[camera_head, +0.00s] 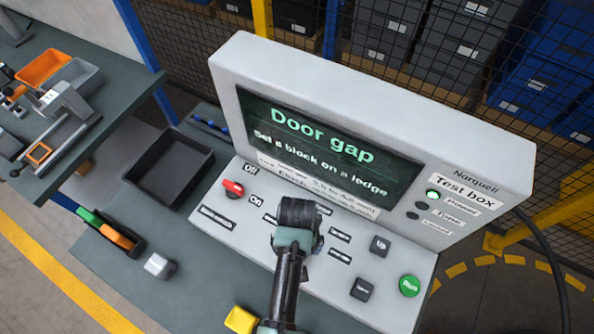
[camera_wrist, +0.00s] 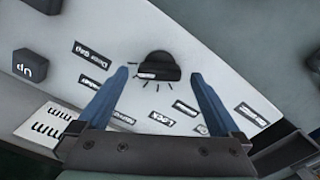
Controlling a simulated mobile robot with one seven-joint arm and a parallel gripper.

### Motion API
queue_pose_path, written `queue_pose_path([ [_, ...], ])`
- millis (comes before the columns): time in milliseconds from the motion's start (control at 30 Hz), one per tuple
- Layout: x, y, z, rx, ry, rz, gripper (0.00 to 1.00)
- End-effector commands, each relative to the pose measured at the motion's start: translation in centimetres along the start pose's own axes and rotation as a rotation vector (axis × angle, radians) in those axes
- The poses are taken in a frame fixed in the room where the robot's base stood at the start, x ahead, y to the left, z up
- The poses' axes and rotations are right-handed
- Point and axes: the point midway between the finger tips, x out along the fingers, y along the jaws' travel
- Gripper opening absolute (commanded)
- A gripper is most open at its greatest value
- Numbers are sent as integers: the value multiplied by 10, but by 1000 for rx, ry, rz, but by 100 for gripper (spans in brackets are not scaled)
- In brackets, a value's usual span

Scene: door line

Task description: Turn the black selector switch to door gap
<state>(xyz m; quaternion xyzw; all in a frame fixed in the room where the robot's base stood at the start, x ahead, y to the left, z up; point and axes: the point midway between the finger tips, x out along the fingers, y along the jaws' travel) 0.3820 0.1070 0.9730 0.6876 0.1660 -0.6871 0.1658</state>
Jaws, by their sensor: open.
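The black selector switch (camera_wrist: 158,66) shows in the wrist view on the pale panel, between the two blue fingers of my gripper (camera_wrist: 160,76). The fingers are open, one on each side, with visible gaps to the knob. A small pale-red mark shows on the knob's near edge; I cannot tell exactly which label it points at. The Door gap label (camera_wrist: 92,52) is left of the knob, with several other labels around it. In the head view my gripper (camera_head: 297,212) is over the panel and hides the switch. The screen (camera_head: 325,150) reads "Door gap" and "Set a block on a ledge".
A red switch (camera_head: 233,188) sits left on the panel between Off and On. The Up button (camera_head: 380,246), another dark button (camera_head: 361,289) and the green Run button (camera_head: 410,286) are at right. An empty dark tray (camera_head: 170,168) stands left of the test box.

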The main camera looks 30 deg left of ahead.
Motion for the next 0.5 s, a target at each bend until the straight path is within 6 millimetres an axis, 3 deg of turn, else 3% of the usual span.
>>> queue_pose_path([
  [300,-65,0,-2,0,6,1,100],
  [500,-95,0,-1,0,3,0,100],
])
